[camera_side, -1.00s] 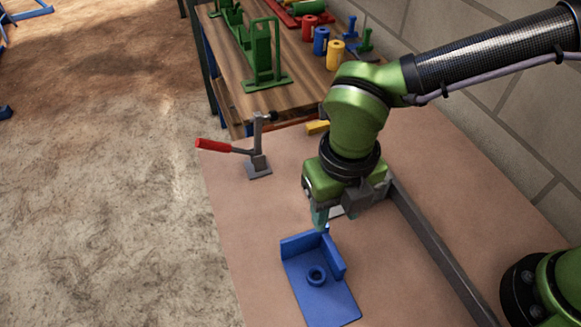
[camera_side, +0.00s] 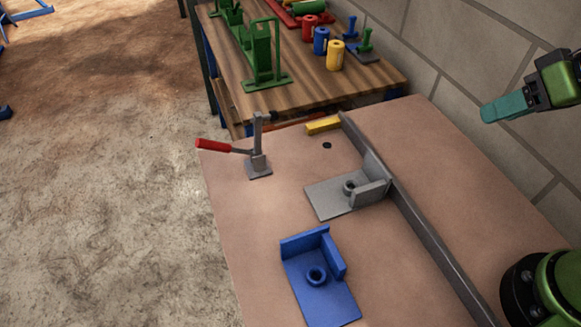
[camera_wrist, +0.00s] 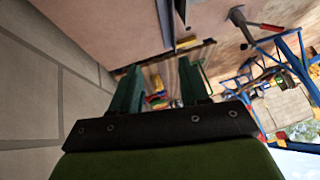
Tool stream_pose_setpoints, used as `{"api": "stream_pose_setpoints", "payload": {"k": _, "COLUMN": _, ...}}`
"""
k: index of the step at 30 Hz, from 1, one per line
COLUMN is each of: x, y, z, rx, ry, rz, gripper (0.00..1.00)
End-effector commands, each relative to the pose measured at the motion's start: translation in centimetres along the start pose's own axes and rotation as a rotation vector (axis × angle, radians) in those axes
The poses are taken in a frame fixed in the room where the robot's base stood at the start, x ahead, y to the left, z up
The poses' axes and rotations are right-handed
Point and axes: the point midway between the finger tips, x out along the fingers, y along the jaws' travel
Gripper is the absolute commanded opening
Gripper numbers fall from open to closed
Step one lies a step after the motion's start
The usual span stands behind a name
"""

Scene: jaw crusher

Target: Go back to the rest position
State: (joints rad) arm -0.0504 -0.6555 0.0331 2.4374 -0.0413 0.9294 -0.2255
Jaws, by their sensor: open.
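My gripper (camera_side: 503,107) is at the upper right in the side view, raised well above the table and in front of the block wall. In the wrist view my gripper (camera_wrist: 157,88) shows two green fingers spread apart with nothing between them. A blue bracket (camera_side: 319,296) with a round boss lies on the pinkish table. A grey bracket (camera_side: 331,196) of similar shape lies behind it, against the grey rail (camera_side: 425,230). My gripper is far from both brackets and touches nothing.
A toggle clamp with a red handle (camera_side: 213,145) stands at the table's left edge. A yellow block (camera_side: 323,124) lies near the rail's far end. Behind is a wooden bench (camera_side: 300,97) with a green frame (camera_side: 262,55) and coloured cylinders. The block wall (camera_side: 480,60) runs along the right.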

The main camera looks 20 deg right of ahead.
Motion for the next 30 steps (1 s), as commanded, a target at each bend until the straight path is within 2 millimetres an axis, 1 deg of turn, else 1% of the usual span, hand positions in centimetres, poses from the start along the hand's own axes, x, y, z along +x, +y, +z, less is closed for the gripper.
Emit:
{"api": "stream_pose_setpoints", "payload": {"k": 1, "x": -0.45, "y": 0.7, "z": 0.29, "rx": 0.111, "ry": 0.03, "rz": -0.001, "gripper": 0.45}}
{"api": "stream_pose_setpoints", "payload": {"k": 3, "x": -0.72, "y": 1.25, "z": 0.54, "rx": 0.223, "ry": 0.055, "rz": -0.007, "gripper": 0.45}}
{"api": "stream_pose_setpoints", "payload": {"k": 6, "x": -0.89, "y": 1.61, "z": 0.73, "rx": 0.301, "ry": 0.07, "rz": -0.011, "gripper": 0.45}}
{"api": "stream_pose_setpoints", "payload": {"k": 30, "x": -0.9, "y": 1.58, "z": 0.71, "rx": 0.309, "ry": 0.07, "rz": -0.012, "gripper": 0.45}}
